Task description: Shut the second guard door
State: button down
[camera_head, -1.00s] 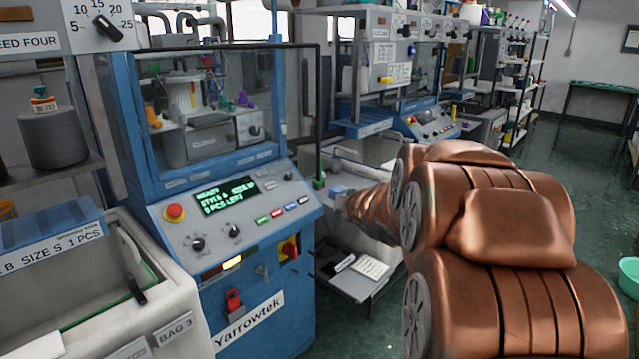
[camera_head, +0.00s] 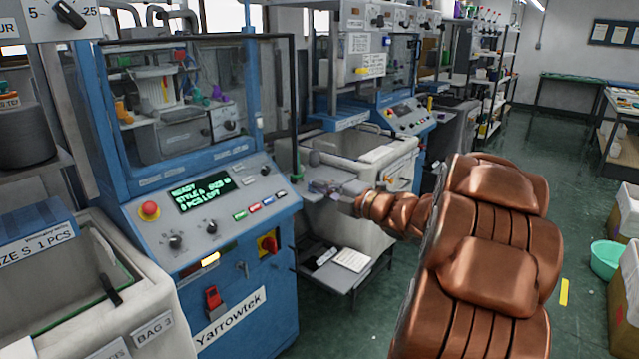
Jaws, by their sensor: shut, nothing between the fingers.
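A clear guard door with a thin dark frame (camera_head: 293,100) stands in front of the window of the nearest blue knitting machine (camera_head: 240,310). Its right edge stands out from the housing, so it looks ajar. A small green part (camera_head: 297,175) is at the foot of that edge. My gripper (camera_head: 314,187) is shut and empty, just right of this lower corner; I cannot tell whether it touches. A farther blue machine (camera_head: 375,112) also has a clear front; its door's state is unclear. I cannot tell which door counts as second.
A pale bin (camera_head: 385,152) stands behind my gripper, with a low grey tray (camera_head: 338,273) below. Another pale bin (camera_head: 150,300) is at the front left. A turquoise basin (camera_head: 606,258) and cardboard boxes are at the right.

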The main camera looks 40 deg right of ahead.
jog(key=p, duration=0.3)
send_near(287, 167)
jog(key=w+a, duration=0.3)
jog(key=a, duration=0.1)
jog(key=shift+w+d+r+p, duration=0.15)
jog(key=shift+w+d+p, duration=0.4)
jog(key=shift+w+d, duration=0.7)
jog(key=shift+w, duration=0.25)
jog(key=shift+w, duration=0.15)
